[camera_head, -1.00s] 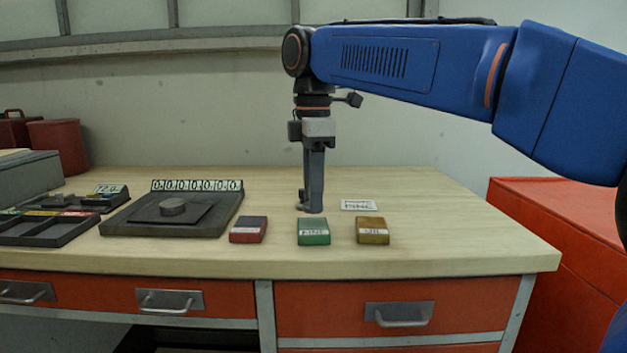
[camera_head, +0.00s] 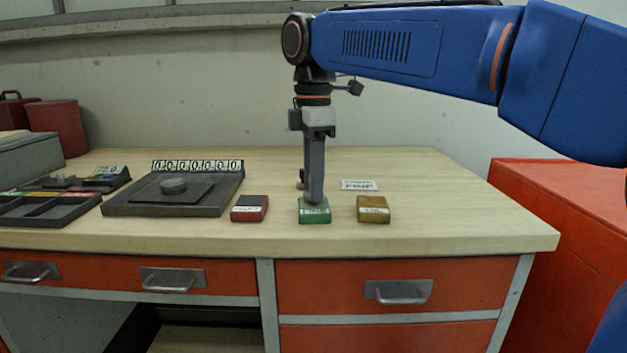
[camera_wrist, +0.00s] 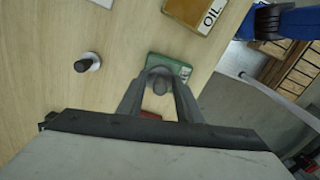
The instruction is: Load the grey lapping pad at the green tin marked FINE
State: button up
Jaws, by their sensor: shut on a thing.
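The green tin (camera_head: 314,217) stands near the front of the workbench, between a red tin (camera_head: 249,208) and a yellow-brown tin (camera_head: 373,209). My gripper (camera_head: 314,203) points straight down with its fingertips at the top of the green tin. In the wrist view the fingers (camera_wrist: 160,84) are shut on the grey lapping pad (camera_wrist: 160,77), which has a rounded grey top and lies over the green tin (camera_wrist: 182,70). The fingers hide the pad in the head view. I cannot tell whether the pad touches the tin.
A small dark knob on a pale round base (camera_wrist: 88,62) stands on the bench nearby. The yellow-brown tin (camera_wrist: 197,12) reads OIL. A white label card (camera_head: 359,185) lies behind the tins. A dark plate with a counter (camera_head: 172,195) and a divided tray (camera_head: 45,208) are at left.

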jog(key=shift+f, duration=0.6)
dwell(1.6)
jog(key=shift+r, duration=0.1)
jog(key=shift+r, duration=3.45)
